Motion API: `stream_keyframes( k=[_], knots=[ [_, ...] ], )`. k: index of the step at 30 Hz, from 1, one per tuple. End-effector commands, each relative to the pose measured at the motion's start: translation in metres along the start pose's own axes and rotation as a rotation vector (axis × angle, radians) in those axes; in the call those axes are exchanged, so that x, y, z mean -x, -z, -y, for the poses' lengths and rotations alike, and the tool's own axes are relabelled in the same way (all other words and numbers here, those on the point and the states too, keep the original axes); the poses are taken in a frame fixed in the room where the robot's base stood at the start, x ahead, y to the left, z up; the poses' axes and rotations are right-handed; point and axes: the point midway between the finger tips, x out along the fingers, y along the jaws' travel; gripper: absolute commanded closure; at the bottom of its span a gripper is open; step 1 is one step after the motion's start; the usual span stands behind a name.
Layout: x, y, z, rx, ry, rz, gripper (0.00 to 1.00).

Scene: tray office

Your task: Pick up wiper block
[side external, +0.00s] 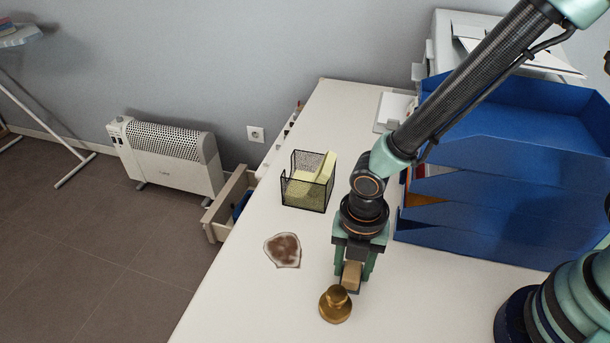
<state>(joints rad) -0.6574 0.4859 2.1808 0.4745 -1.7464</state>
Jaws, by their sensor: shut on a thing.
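The wiper block (351,277) is a small tan block with a lighter underside or edge. It sits between the two green fingers of my gripper (353,268), in the lower middle of the side view. The fingers point down and are shut on the block from its left and right. The upper part of the block is hidden by the gripper. I cannot tell whether the block touches the table or is slightly above it.
A brass knob-like object (335,304) stands just in front of the block. A brown-stained patch (283,250) lies to the left. A black mesh holder (303,192) with yellow notes stands behind. Blue stacked trays (480,190) fill the right. The white table (240,300) is clear at front left.

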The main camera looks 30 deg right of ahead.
Motion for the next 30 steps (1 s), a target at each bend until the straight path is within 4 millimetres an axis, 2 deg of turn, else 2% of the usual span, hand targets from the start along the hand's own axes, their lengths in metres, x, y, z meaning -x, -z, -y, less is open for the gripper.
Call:
stream_keyframes(
  k=[7, 13, 17, 24, 30],
  knots=[
    [0.009, 0.000, -0.001, 0.000, -0.003, 0.000, 1.00],
    [0.034, 0.000, -0.001, 0.000, -0.006, 0.001, 1.00],
    [0.061, 0.000, -0.002, 0.000, -0.009, 0.002, 1.00],
    [0.127, 0.000, -0.002, 0.000, -0.010, 0.002, 1.00],
    [0.170, 0.000, -0.001, 0.000, -0.006, 0.001, 1.00]
  ],
)
